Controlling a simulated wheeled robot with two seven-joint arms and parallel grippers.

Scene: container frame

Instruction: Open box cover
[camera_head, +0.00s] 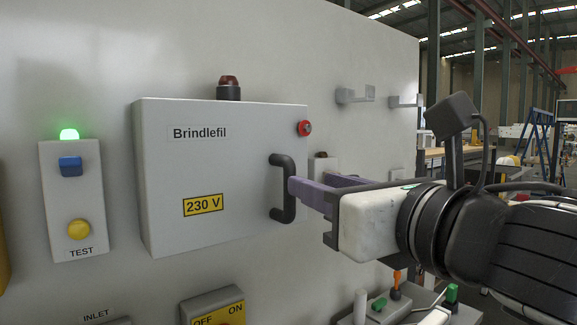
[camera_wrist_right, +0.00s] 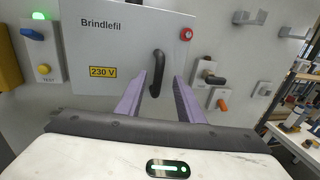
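A grey box with its cover (camera_head: 225,165) shut is mounted on the white panel wall. The cover reads "Brindlefil" and carries a yellow "230 V" label; it also shows in the right wrist view (camera_wrist_right: 120,50). A black vertical handle (camera_head: 284,188) is near the cover's right edge. My right gripper (camera_head: 296,188) is at the handle, coming from the right. In the right wrist view, its purple fingers (camera_wrist_right: 160,80) are spread apart, and the handle (camera_wrist_right: 157,72) shows between their tips. I cannot tell whether a finger touches it. My left gripper is not in view.
A red button (camera_head: 304,128) sits at the cover's upper right. A dark red beacon (camera_head: 229,87) is above the box. A TEST station (camera_head: 72,200) with a green lamp is left of it. A yellow OFF/ON switch (camera_head: 213,308) is below. Brackets (camera_head: 355,95) stick out at upper right.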

